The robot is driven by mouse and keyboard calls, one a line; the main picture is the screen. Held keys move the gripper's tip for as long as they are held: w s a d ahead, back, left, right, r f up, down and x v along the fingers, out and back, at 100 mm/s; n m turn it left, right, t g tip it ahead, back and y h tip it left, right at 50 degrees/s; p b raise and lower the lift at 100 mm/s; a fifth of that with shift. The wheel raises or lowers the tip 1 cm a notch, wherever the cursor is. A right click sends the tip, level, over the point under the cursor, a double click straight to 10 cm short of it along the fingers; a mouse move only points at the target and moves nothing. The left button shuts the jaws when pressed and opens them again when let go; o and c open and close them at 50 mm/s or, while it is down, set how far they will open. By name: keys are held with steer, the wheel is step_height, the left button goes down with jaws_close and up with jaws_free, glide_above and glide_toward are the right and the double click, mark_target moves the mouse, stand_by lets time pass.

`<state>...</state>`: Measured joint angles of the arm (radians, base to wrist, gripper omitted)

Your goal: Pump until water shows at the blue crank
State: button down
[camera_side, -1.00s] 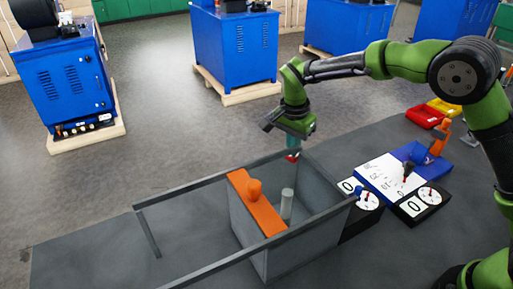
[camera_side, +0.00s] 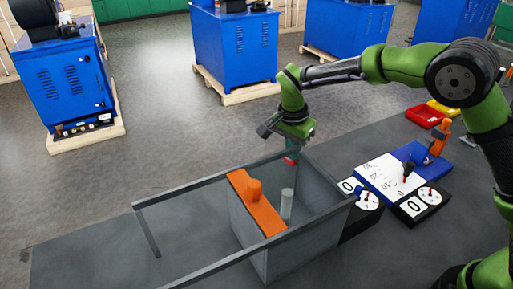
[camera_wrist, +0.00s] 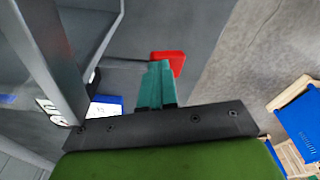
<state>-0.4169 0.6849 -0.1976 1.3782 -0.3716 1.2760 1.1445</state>
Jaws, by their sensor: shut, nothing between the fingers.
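My gripper (camera_side: 291,152) is shut and empty, with teal fingers pointing down beyond the tank's far corner. A red block (camera_wrist: 168,62) on a thin dark rod shows at the fingertips in the wrist view; in the side view the red block (camera_side: 290,160) is mostly hidden under the fingers. I cannot tell whether they touch. The grey open tank (camera_side: 262,255) carries an orange bar with a knob (camera_side: 255,190) and a pale upright cylinder (camera_side: 287,204). A small blue piece (camera_side: 358,191) sits by a round dial (camera_side: 368,201). I cannot make out water at it.
Grey rails (camera_side: 215,182) extend left from the tank. Right of it are a white scale panel (camera_side: 381,174), a second dial (camera_side: 430,196), and a blue block (camera_side: 418,152) beside an orange upright part (camera_side: 440,138). Red (camera_side: 425,117) and yellow bins stand behind.

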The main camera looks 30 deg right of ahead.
steer(key=a, duration=0.3)
steer(key=shift+s+a+r+y, duration=0.1)
steer(key=shift+s+r+y, duration=0.2)
steer(key=shift+s+r, duration=0.1)
step_height(320, 180, up, 7)
steer(key=d, duration=0.2)
steer(key=shift+w+r, duration=0.2)
steer(key=shift+w, duration=0.05)
steer(key=shift+d, duration=0.1)
steer(key=s+d+r+n+t+y, duration=0.3)
steer(key=s+d+r+n, duration=0.3)
steer(key=s+r, duration=0.55)
steer(key=s+d+f+n+t, duration=0.1)
steer(key=s+f+n+t, duration=0.1)
steer(key=s, duration=0.5)
steer(key=s+d+f+n+t, duration=0.1)
steer(key=s+d+f+n, duration=0.1)
steer(key=s, duration=0.4)
steer(key=shift+s+d+f+t, duration=0.2)
steer(key=shift+s+f+t, duration=0.05)
steer(key=shift+s+t, duration=0.15)
